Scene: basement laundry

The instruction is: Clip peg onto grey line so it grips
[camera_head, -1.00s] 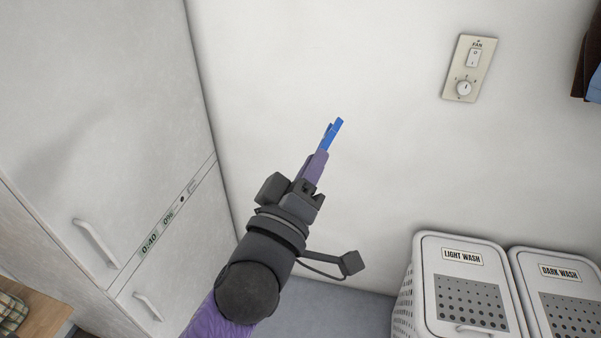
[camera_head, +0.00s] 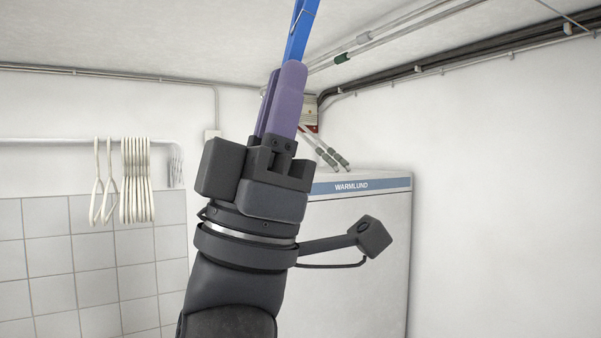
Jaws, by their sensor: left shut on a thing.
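The blue peg (camera_head: 299,32) is held in my left gripper (camera_head: 284,78), whose purple fingers are shut on its lower part. The peg points up and its top runs out of the picture at the upper edge. The gripper is raised in the middle of the view, with the ceiling and far wall behind it. I cannot make out a grey line touching the peg; its upper tip is cut off. My right gripper is not in view.
A white cabinet labelled WARMLUND (camera_head: 370,235) stands behind my left arm. White hangers (camera_head: 137,180) hang from a rail at the left. Pipes (camera_head: 400,25) and dark cables (camera_head: 450,60) run along the ceiling at the upper right.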

